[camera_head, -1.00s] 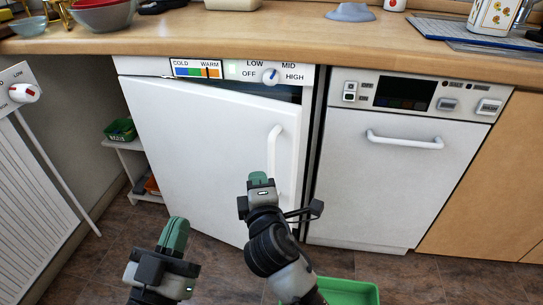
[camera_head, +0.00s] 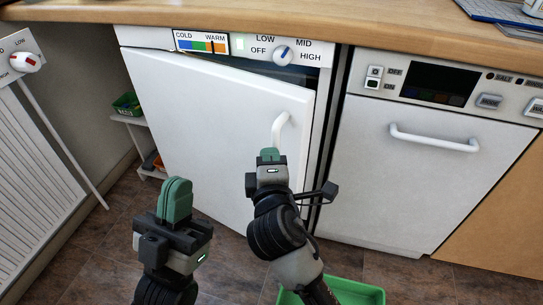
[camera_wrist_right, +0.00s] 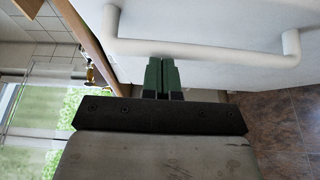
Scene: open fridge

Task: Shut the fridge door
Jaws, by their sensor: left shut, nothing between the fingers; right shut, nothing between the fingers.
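The white fridge door (camera_head: 215,125) stands slightly ajar, with a dark gap along its top right edge below the control panel (camera_head: 245,47). Its white handle (camera_head: 281,128) is on the right side of the door. My right gripper (camera_head: 269,156) is shut and empty, in front of the door at the lower end of the handle. In the right wrist view, the green fingertips (camera_wrist_right: 162,75) are together close to the handle bar (camera_wrist_right: 200,48); I cannot tell if they touch. My left gripper (camera_head: 176,198) is shut and empty, lower left, in front of the door.
A white dishwasher (camera_head: 425,160) stands right of the fridge, under the wooden counter (camera_head: 300,22). A white radiator (camera_head: 35,160) is at the left. A green crate (camera_head: 345,291) lies on the floor near my right arm.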

